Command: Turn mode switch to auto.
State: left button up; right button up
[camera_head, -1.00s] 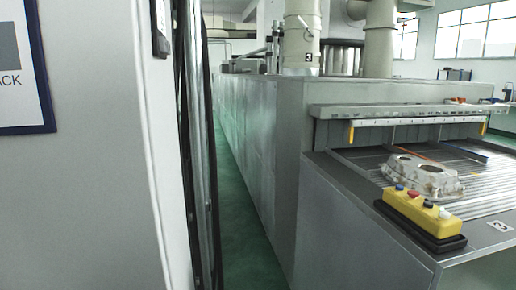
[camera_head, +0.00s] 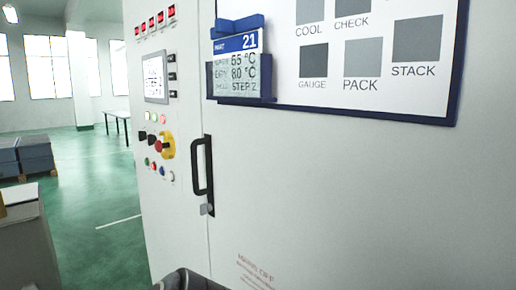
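A control panel is on the narrow left face of a white cabinet (camera_head: 320,190). It carries a screen (camera_head: 155,78), small coloured buttons and black knobs (camera_head: 153,137). A larger red and yellow switch (camera_head: 168,146) sticks out at the panel's right edge. The panel is seen at a steep angle, so I cannot tell which knob is the mode switch or where it points. Neither gripper's fingers are in view.
The cabinet door has a black handle (camera_head: 203,175). A blue-framed board (camera_head: 380,50) and a card holder (camera_head: 238,60) are on the door. Open green floor (camera_head: 90,190) lies to the left, with grey crates (camera_head: 35,155) and a table (camera_head: 118,116) farther back.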

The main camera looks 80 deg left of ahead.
aim_at(143, 135)
jog(key=u, duration=3.25)
jog(key=i+z, duration=0.1)
jog(key=z, duration=0.6)
jog(key=i+j+z, duration=0.25)
jog(key=j+z, duration=0.25)
jog(key=j, duration=0.15)
jog(key=i+j+z, duration=0.1)
jog(key=j, duration=0.25)
jog(key=i+j+z, duration=0.1)
jog(key=j, duration=0.3)
jog(key=i, duration=0.05)
